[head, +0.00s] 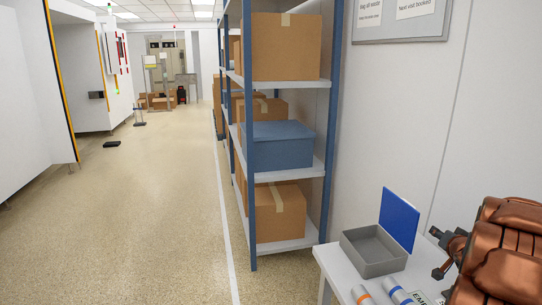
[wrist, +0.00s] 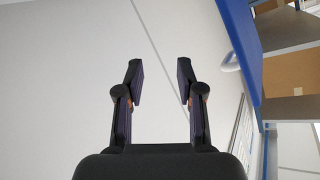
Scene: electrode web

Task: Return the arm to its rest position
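My gripper (wrist: 159,82) is open and empty in the wrist view, its two dark fingers apart with only pale wall between and beyond them. In the head view, part of my gripper (head: 437,252) shows at the lower right, beside my copper-coloured arm. It is above the right part of a white table, just right of an open grey box. Most of the arm is cut off by the picture's edge.
The grey box (head: 374,257) with a raised blue lid (head: 399,218) stands on the white table (head: 330,262). Cylinders with orange and blue bands (head: 397,291) lie in front. A blue shelf rack (head: 250,150) holds cardboard boxes and a blue bin (head: 278,146).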

